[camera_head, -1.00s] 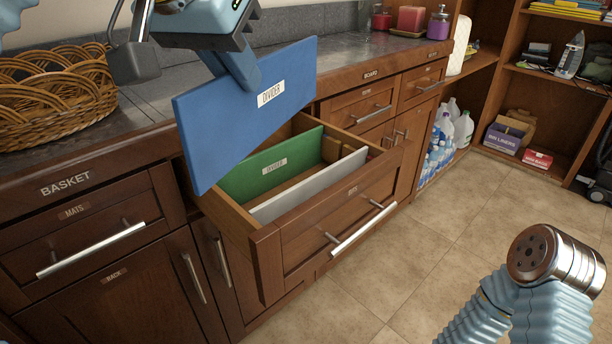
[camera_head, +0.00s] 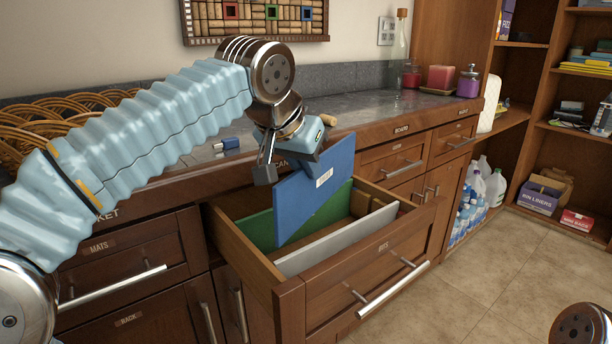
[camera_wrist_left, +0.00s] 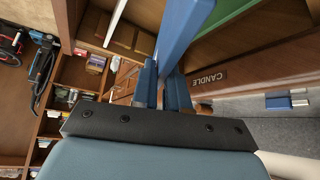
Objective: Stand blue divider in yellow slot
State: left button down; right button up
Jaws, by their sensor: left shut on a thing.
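The blue divider (camera_head: 318,205) is upright, with a white label, and its lower part overlaps the open drawer (camera_head: 365,288) in the head view. My left gripper (camera_head: 300,150) is shut on its upper edge. The divider also shows between the fingers in the left wrist view (camera_wrist_left: 185,28). The green divider (camera_head: 256,231) stands behind it in the drawer, and a grey-white divider (camera_head: 335,241) stands in front. I cannot tell whether the blue divider's bottom touches the drawer floor. I can make out no yellow slot. My right gripper is out of view.
The countertop (camera_head: 350,102) lies behind the drawer, with a wicker basket (camera_head: 35,128) at left, and a cork and small blue item (camera_head: 228,144) on it. Candles and a bottle stand farther right. Bottled water and shelves are at right. The tiled floor is clear.

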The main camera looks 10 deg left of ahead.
pick_arm(q)
jog(key=shift+f, duration=0.5)
jog(key=shift+s+f, duration=0.1)
